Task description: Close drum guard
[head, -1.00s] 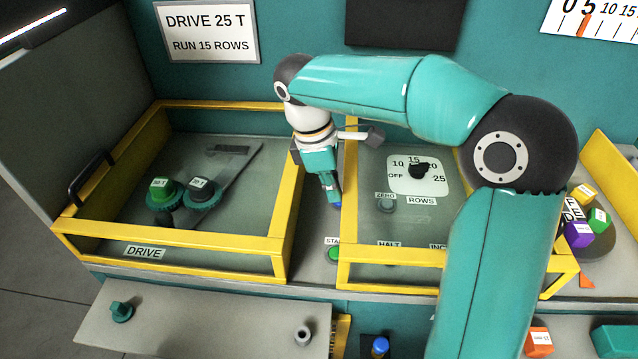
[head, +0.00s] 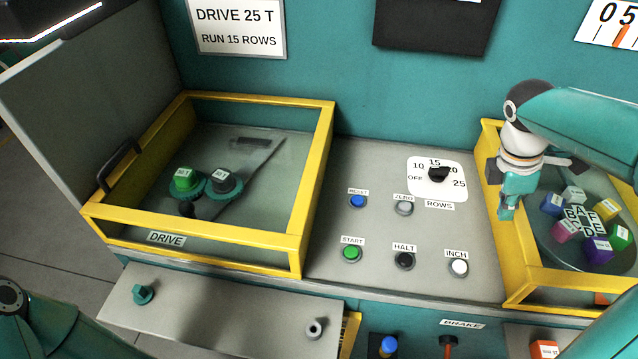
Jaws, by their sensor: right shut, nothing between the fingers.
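The drum guard (head: 516,283), a yellow frame with clear panels, stands at the right over the round drum with lettered coloured blocks (head: 588,228). Its left side lies just right of the button panel, and its right part runs out of view. My right gripper (head: 507,213) is shut and empty, pointing down at the guard's left yellow side. I cannot tell whether the fingertips touch it. My left gripper is not in view; only part of my left arm shows at the lower left.
A second yellow-framed guard (head: 270,252) labelled DRIVE covers two gears (head: 222,181) at the left. Between the guards, the button panel (head: 345,295) is uncovered, with a rows dial (head: 438,174) and several buttons. A grey shelf (head: 230,305) juts out below.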

